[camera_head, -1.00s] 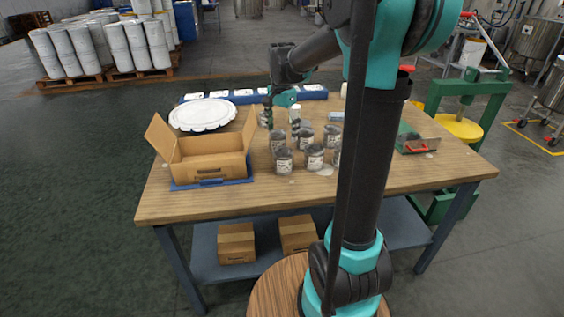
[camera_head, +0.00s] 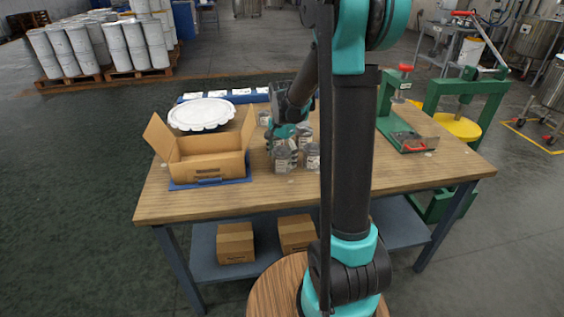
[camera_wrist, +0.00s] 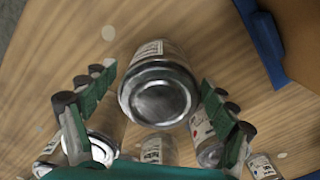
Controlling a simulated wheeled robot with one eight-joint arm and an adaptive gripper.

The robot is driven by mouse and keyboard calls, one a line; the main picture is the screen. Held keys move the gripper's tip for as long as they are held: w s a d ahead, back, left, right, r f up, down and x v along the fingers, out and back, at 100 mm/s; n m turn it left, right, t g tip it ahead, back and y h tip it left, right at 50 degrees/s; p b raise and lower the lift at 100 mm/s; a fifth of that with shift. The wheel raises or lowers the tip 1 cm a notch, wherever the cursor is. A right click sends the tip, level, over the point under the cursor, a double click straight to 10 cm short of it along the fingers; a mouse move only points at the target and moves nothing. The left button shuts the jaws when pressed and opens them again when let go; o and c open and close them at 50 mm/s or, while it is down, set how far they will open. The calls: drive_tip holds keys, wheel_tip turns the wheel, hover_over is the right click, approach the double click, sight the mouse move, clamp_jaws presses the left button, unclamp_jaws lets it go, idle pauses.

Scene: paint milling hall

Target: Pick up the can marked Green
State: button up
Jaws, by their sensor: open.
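My gripper (camera_head: 284,138) is over the group of small metal cans on the wooden table, beside the open carton. In the wrist view my gripper (camera_wrist: 157,86) is open, with one green-padded finger on each side of a can (camera_wrist: 160,92). That can shows its round metal end and part of a white label; I cannot read the marking. Whether the fingers touch it is unclear. More cans with pale labels, such as one at the right (camera_wrist: 207,138), lie close around the fingers. In the head view a can (camera_head: 312,157) stands just right of my gripper. My arm hides several others.
The open carton (camera_head: 208,168) stands on a blue tray left of the cans. A white round lid (camera_head: 202,114) lies behind it. A green press (camera_head: 405,130) stands at the table's right. The table's front strip (camera_head: 220,203) is clear.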

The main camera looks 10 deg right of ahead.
drive_tip(key=c, duration=1.5)
drive_tip(key=shift+c, duration=0.2)
